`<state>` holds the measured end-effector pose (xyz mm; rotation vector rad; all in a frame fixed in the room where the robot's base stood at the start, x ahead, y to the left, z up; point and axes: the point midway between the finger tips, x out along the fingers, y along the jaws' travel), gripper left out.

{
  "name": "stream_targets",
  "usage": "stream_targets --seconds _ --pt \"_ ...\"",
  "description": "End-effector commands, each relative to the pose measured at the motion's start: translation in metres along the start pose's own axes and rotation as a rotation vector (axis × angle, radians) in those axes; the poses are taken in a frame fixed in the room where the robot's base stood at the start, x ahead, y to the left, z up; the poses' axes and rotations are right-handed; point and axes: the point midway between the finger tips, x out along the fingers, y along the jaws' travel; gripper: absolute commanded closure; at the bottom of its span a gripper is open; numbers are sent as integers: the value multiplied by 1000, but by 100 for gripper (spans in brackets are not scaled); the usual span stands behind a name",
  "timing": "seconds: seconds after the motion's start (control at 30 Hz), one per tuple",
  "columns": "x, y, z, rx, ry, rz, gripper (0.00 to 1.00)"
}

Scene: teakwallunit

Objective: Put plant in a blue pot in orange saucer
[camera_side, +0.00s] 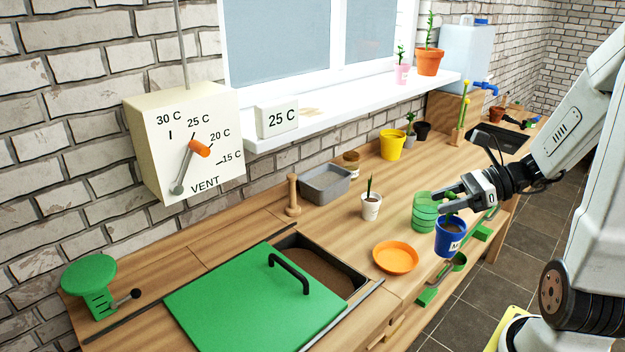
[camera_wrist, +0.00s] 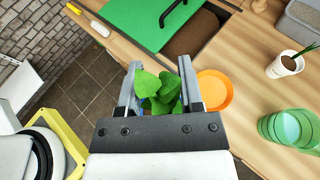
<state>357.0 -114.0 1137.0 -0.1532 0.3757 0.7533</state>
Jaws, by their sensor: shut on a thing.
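The plant in a blue pot (camera_side: 450,240) is in my gripper (camera_side: 445,200), held upright near the front edge of the bench. In the wrist view its green leaves (camera_wrist: 160,92) show between the two fingers of my gripper (camera_wrist: 160,85), and the leaves hide most of the pot. The orange saucer (camera_side: 395,257) lies empty on the bench, to the left of the pot in the side view. It also shows in the wrist view (camera_wrist: 215,90), just right of the fingers.
A white pot with a seedling (camera_side: 371,206) stands behind the saucer. A green lid (camera_side: 250,300) with a black handle partly covers a soil bin.

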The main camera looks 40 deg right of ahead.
Motion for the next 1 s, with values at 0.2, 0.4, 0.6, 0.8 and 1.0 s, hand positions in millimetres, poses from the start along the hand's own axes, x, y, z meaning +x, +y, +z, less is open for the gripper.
stream_targets --seconds 0.2,0.4,0.6,0.8,1.0 --pt "-4 8 -1 0 -3 5 100" --pt "-2 5 -2 0 -3 5 100" --pt "8 -9 -6 1 -4 8 100" --pt "24 -31 -12 1 -3 8 100" --pt "41 -55 -18 2 -3 7 100"
